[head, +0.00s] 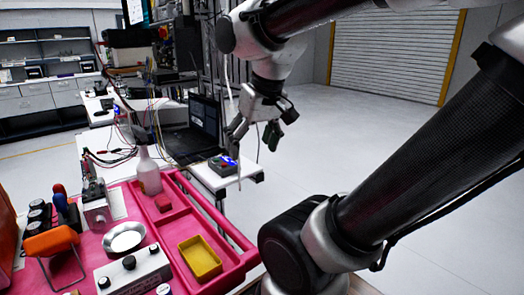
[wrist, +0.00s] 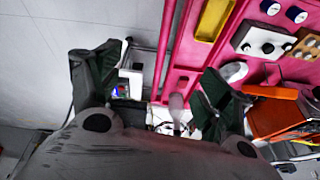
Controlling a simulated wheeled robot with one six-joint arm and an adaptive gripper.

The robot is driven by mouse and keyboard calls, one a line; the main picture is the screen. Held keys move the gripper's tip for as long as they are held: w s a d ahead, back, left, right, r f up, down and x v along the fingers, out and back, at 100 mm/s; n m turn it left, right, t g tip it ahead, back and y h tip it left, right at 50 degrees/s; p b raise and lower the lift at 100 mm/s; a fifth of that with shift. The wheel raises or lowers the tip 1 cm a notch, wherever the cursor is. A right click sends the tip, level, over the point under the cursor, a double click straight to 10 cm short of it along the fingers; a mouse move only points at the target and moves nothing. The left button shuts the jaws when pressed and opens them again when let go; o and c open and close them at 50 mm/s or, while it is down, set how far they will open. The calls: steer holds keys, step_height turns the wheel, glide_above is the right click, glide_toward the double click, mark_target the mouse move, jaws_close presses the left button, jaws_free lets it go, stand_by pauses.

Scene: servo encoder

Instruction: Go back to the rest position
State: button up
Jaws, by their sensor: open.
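My gripper (head: 254,134) hangs from the arm at the upper middle of the head view, pointing down. Its two dark fingers are apart with nothing between them. In the wrist view the open gripper (wrist: 150,85) shows with its fingers spread wide. A small grey device with a blue lit display (head: 224,163) lies near the end of the white bench (head: 248,178), below and slightly left of the gripper. The lit device (wrist: 121,91) also shows beside the left finger in the wrist view. The gripper appears clear of it.
A laptop (head: 195,130) and hanging cables are left of the gripper. Open floor (head: 340,135) lies to the right.

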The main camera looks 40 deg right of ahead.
steer(key=shift+s+d+f+n, duration=0.1)
steer(key=shift+s+f+n, duration=0.15)
steer(key=shift+s, duration=0.25)
steer(key=shift+s+d+f+n, duration=0.1)
steer(key=shift+s+n, duration=0.2)
steer(key=shift+s, duration=0.25)
steer(key=shift+s+d+f+n, duration=0.1)
steer(key=shift+s+f+n, duration=0.15)
steer(key=shift+s, duration=0.25)
steer(key=shift+r, duration=0.1)
